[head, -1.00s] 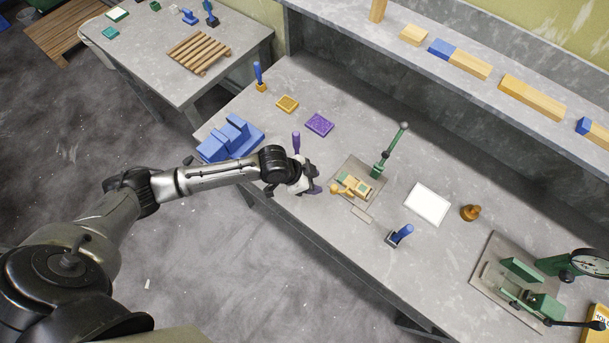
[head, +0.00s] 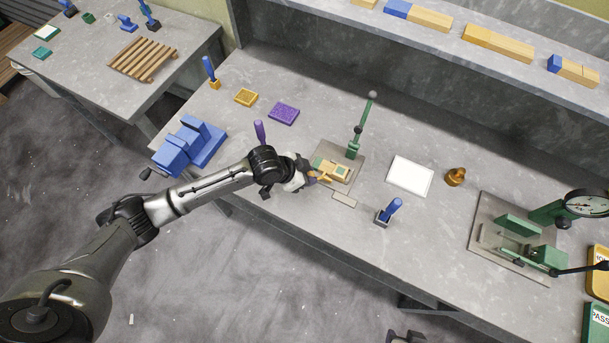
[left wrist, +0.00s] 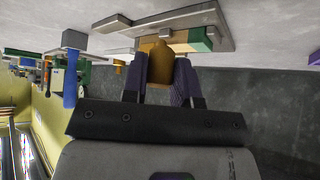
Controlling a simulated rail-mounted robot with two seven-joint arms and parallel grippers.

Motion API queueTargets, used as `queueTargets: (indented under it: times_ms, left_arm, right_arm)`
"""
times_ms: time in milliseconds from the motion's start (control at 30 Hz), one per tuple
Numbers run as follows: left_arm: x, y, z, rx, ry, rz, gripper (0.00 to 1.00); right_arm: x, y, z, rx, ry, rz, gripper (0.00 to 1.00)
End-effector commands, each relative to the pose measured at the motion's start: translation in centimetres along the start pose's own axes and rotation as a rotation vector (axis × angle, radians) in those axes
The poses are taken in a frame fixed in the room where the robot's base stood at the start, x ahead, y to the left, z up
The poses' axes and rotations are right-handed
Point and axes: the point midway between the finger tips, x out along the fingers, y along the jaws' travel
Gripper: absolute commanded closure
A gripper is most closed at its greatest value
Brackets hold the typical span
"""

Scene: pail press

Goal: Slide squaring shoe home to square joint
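The squaring shoe (head: 324,177) is a tan piece with a rounded grip at the left end of the small metal fixture plate (head: 352,157). My left gripper (head: 315,177) is at it from the left. In the left wrist view, the purple-padded fingers (left wrist: 158,78) flank the shoe's orange-brown grip (left wrist: 157,60) with no visible gap. Light wooden pieces with green parts (head: 341,171) lie on the plate beyond the shoe. The arm and fingers partly hide the shoe, and its contact with the joint cannot be made out. My right gripper is not clearly identifiable.
A green lever post (head: 359,135) rises behind the fixture. A green press (head: 520,235) is farther right. A blue vise (head: 190,147) is at left.

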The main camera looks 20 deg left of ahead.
Motion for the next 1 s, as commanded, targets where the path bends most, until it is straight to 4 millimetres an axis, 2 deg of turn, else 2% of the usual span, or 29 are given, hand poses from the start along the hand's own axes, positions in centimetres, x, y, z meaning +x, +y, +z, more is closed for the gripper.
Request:
queueTargets:
  times_ms: [33,200,467,933,967,1000]
  left_arm:
    - [0.0,0.0,0.0,0.000,0.000,0.000,0.78]
    - [-0.1,0.0,0.0,0.000,0.000,0.000,0.95]
    - [0.2,0.0,-0.3,0.000,0.001,0.000,0.95]
    - [1.6,0.0,-2.1,0.001,0.001,0.000,0.95]
    - [1.6,0.0,-2.0,0.001,0.001,0.000,0.72]
    - [1.6,0.0,-2.0,0.001,0.001,0.000,0.69]
  right_arm:
    - [-0.1,0.0,0.0,0.000,0.001,0.000,0.47]
    - [-0.1,0.0,0.0,0.000,0.001,0.000,0.47]
    - [-0.1,0.1,0.0,-0.003,0.000,0.002,0.47]
    - [-0.1,0.3,0.0,-0.009,-0.001,0.008,0.47]
    - [-0.1,0.3,0.0,-0.009,-0.001,0.007,0.47]
    - [-0.1,0.3,0.0,-0.009,-0.001,0.007,0.47]
